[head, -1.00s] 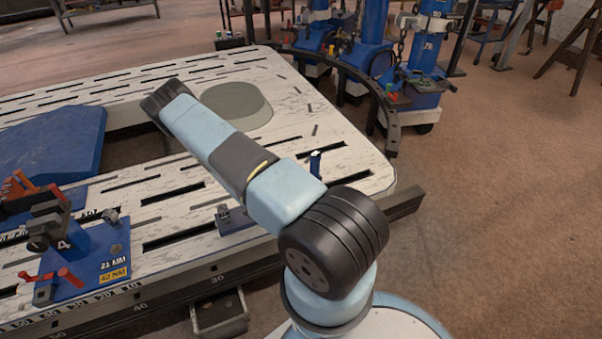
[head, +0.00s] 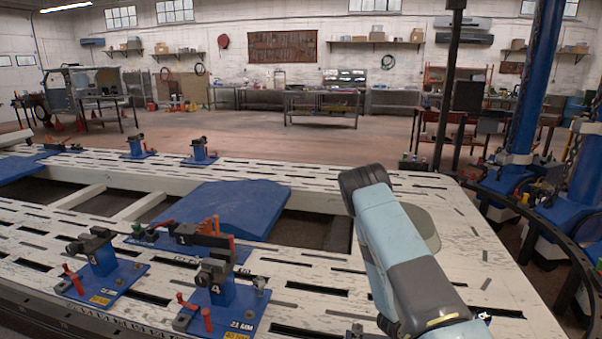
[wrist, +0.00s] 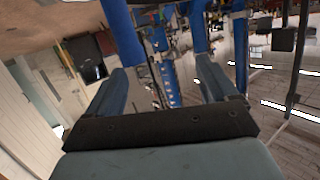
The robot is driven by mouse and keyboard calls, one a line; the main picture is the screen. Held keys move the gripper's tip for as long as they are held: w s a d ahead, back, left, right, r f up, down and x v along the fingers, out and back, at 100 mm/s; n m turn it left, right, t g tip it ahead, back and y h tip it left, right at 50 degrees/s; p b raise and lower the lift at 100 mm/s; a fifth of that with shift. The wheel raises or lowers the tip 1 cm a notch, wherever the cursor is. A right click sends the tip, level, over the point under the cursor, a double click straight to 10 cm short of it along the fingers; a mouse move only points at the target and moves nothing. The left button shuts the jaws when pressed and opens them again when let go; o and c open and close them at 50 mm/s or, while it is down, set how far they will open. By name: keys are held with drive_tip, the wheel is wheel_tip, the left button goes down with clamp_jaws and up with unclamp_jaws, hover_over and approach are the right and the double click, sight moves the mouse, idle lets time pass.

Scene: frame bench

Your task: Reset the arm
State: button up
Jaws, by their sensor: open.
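My arm (head: 400,250) reaches up from the lower right of the head view, over the right part of the slotted white frame bench (head: 310,285). Its dark rounded joint (head: 365,179) is at the top of the visible part; my gripper does not show in this view. In the wrist view my gripper (wrist: 165,82) has its two blue-grey fingers spread wide apart, one at each side. Nothing is between them.
Blue clamp stands (head: 222,290) and a blue panel (head: 225,207) are on the bench left of my arm. Blue towers (head: 535,85) and a dark curved rail (head: 535,240) stand at the right. Open floor (head: 260,135) lies beyond the bench.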

drive_tip(key=w+a+r+n+t+y, duration=0.1)
drive_tip(key=w+a+r+y, duration=0.35)
drive_tip(key=r, duration=0.35)
drive_tip(key=w+a+r+n+t+y, duration=0.1)
drive_tip(key=w+a+r+y, duration=0.2)
drive_tip(key=w+a+r, duration=0.3)
drive_tip(key=s+a+r+n+y, duration=0.25)
drive_tip(key=a+r, duration=0.25)
drive_tip(key=r, duration=0.4)
drive_tip(key=s+a+r+n+y, duration=0.1)
drive_tip(key=s+a+r+y, duration=0.2)
drive_tip(key=r, duration=0.6)
drive_tip(key=s+a+r+n+y, duration=0.1)
drive_tip(key=s+a+r+n, duration=0.2)
drive_tip(key=s+r, duration=0.35)
drive_tip(key=s+a+r+n+y, duration=0.2)
drive_tip(key=s+a+r+n, duration=0.15)
drive_tip(key=s+r, duration=0.35)
drive_tip(key=s+r+n, duration=0.1)
drive_tip(key=s+r, duration=0.2)
drive_tip(key=s, duration=0.6)
drive_tip(key=s+r+n+g+h, duration=0.1)
drive_tip(key=s+r+n, duration=0.1)
drive_tip(key=s, duration=0.7)
drive_tip(key=shift+s+d+r+h, duration=0.3)
drive_tip(key=shift+s+d+r, duration=0.1)
drive_tip(key=shift+r, duration=0.3)
